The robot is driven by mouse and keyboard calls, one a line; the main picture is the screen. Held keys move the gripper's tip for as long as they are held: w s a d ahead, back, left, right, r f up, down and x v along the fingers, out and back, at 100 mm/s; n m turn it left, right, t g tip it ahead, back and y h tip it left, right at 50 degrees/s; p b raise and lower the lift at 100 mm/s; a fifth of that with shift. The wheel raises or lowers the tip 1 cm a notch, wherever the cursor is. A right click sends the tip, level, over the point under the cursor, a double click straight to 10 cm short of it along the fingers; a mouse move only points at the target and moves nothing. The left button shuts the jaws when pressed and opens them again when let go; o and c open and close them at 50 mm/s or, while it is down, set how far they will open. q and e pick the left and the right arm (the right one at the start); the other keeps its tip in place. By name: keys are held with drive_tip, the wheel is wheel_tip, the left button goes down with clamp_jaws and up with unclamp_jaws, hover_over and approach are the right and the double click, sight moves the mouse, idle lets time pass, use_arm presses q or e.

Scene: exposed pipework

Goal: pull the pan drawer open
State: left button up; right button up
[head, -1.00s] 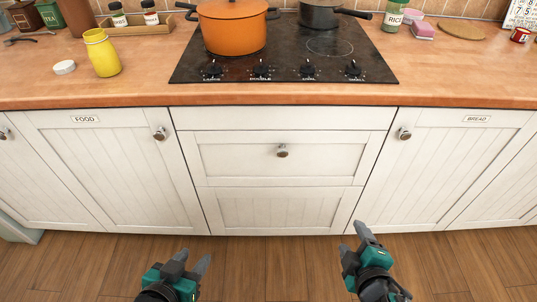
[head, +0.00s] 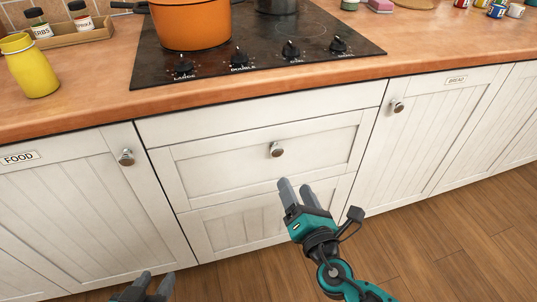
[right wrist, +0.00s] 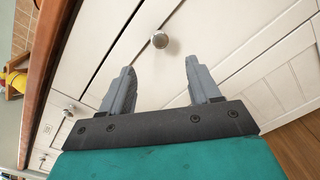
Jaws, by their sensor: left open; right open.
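The pan drawer (head: 240,158) is a white panelled front below the hob, and it is shut. Its round metal knob (head: 276,150) sits near the middle of the panel. My right gripper (head: 296,186) is open and empty, just below the knob in the head view and apart from it. In the right wrist view the knob (right wrist: 160,40) shows beyond and between the two open fingers (right wrist: 158,88). My left gripper (head: 152,280) is open and empty low at the bottom edge of the head view, in front of the cabinets; only its fingers show.
A black hob (head: 255,50) with an orange pot (head: 190,25) is on the wooden worktop (head: 75,95) above. The FOOD door (head: 80,200) is to the left and the BREAD door (head: 430,125) to the right, both shut. The wooden floor (head: 450,240) at the right is clear.

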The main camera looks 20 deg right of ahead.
sight(279, 153)
drive_tip(key=w, duration=1.2)
drive_tip(key=shift+w+a, duration=0.2)
drive_tip(key=shift+w, duration=0.2)
clamp_jaws()
